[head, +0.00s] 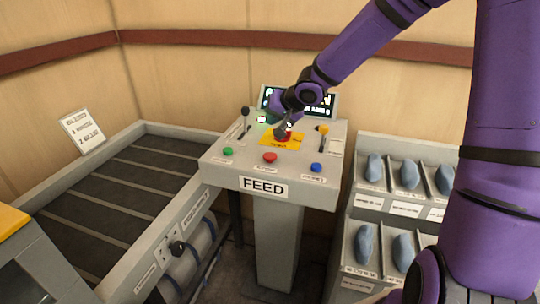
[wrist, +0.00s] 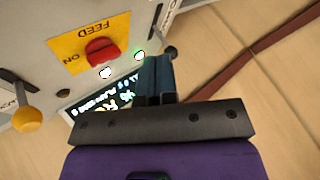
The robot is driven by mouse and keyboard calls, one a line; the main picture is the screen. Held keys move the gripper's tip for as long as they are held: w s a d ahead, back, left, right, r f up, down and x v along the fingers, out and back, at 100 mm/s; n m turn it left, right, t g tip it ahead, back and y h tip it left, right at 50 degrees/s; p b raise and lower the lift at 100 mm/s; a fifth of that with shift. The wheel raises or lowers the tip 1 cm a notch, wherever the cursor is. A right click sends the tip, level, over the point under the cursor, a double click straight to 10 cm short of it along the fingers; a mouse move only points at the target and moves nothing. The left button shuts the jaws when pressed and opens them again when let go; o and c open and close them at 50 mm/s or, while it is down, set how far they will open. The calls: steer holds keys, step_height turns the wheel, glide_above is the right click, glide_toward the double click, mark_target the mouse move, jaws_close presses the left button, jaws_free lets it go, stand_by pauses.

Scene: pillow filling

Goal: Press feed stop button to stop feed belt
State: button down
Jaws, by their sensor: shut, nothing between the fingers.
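The grey console marked FEED (head: 264,187) stands in the middle of the head view. On its top is a yellow plate (head: 267,140) with a red button, partly hidden behind my gripper (head: 283,128). In the wrist view the yellow plate (wrist: 75,43), upside down, reads FEED and ON, and the red button (wrist: 102,51) is in clear sight. My gripper (wrist: 157,60) is shut and empty; its fingertips appear to the right of the red button, with a visible gap in the picture. Whether they are above the panel or touching it I cannot tell.
Green (head: 228,151), red (head: 270,157) and blue (head: 316,167) buttons line the console's front edge. Levers stand left (head: 245,113) and right (head: 323,131). A lit screen (wrist: 105,103) is behind. The dark belt (head: 110,180) lies left; a rack (head: 377,200) of blue pieces stands right.

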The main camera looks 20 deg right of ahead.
mark_target(272, 154)
steer(key=shift+f, duration=0.1)
steer(key=shift+f, duration=4.35)
steer(key=shift+f, duration=0.1)
steer(key=shift+f, duration=0.3)
steer(key=shift+f, duration=0.5)
steer(key=shift+r, duration=0.95)
